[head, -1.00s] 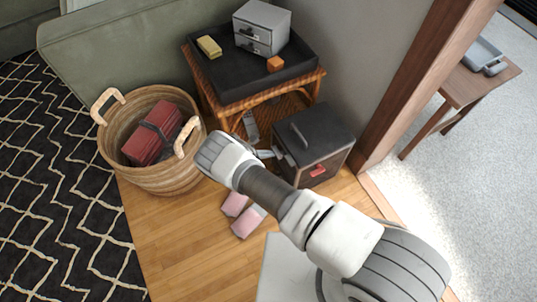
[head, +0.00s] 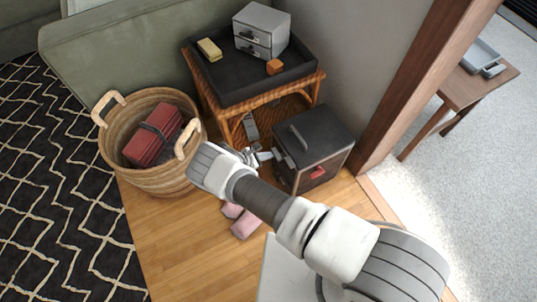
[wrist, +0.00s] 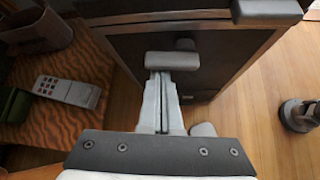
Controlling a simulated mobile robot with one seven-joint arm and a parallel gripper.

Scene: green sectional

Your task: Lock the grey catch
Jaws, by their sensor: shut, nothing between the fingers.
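The dark box (head: 322,152) with a grey lid handle stands on the wood floor by the wall. The grey catch (wrist: 172,61) is on its side facing my gripper, and shows as a short rounded bar in the wrist view. In the head view the catch (head: 278,154) is small and partly hidden by my gripper (head: 264,156). My gripper also shows in the wrist view (wrist: 165,82), with its fingers shut together and empty. Their tips are right at the bar, and I cannot tell whether they touch it.
A red catch (head: 318,172) is on the box's front. A wicker table (head: 203,88) with a black tray stands behind. A wicker basket (head: 165,179) holding a red bundle is at left. Pink blocks (head: 247,223) lie on the floor under my arm. A grey remote (wrist: 66,91) lies beside the box.

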